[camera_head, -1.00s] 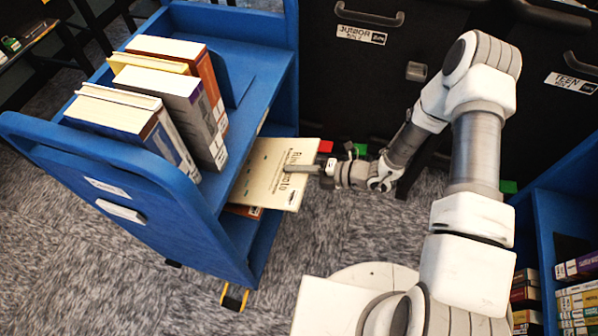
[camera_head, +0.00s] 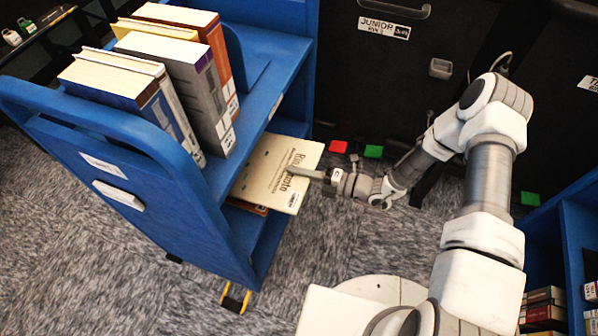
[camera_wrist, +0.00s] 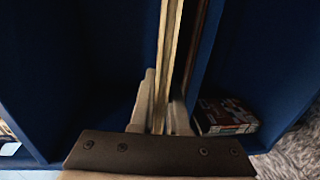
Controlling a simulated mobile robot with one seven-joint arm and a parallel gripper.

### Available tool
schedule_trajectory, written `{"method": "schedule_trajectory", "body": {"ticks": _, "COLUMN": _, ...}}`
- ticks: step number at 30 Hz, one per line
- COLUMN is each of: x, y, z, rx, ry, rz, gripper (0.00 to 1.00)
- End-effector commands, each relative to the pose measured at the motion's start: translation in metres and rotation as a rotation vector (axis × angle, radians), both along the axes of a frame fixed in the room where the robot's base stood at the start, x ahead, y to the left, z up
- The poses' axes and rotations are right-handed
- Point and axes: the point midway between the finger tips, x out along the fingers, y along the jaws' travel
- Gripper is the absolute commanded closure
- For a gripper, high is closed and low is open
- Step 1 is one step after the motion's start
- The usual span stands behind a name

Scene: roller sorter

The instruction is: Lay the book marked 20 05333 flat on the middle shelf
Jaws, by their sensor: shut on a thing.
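A cream-covered book (camera_head: 278,177) with dark lettering is flat and level in the head view, partly inside the opening below the top shelf of the blue cart (camera_head: 188,214). Its outer part sticks out past the cart's side. My gripper (camera_head: 303,174) is shut on the book's outer edge. In the wrist view, the book shows edge-on as a thin pale strip (camera_wrist: 171,55) between the fingers of my gripper (camera_wrist: 163,112). The number 20 05333 cannot be read. The book's inner end is hidden under the top shelf.
Several upright books (camera_head: 170,75) stand on the cart's top shelf. Another book (camera_wrist: 225,116) lies in the cart close to the held one. Black return bins (camera_head: 410,75) stand behind. A second blue cart (camera_head: 575,215) is at right. Carpet is clear in front.

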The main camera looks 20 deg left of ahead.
Motion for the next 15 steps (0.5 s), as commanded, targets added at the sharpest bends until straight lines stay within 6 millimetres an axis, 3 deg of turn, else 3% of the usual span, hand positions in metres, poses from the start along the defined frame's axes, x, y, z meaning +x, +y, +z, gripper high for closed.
{"method": "schedule_trajectory", "body": {"ticks": 15, "x": 0.0, "y": 0.003, "z": -0.028, "rx": 0.116, "ry": -0.009, "rz": 0.0, "gripper": 1.0}}
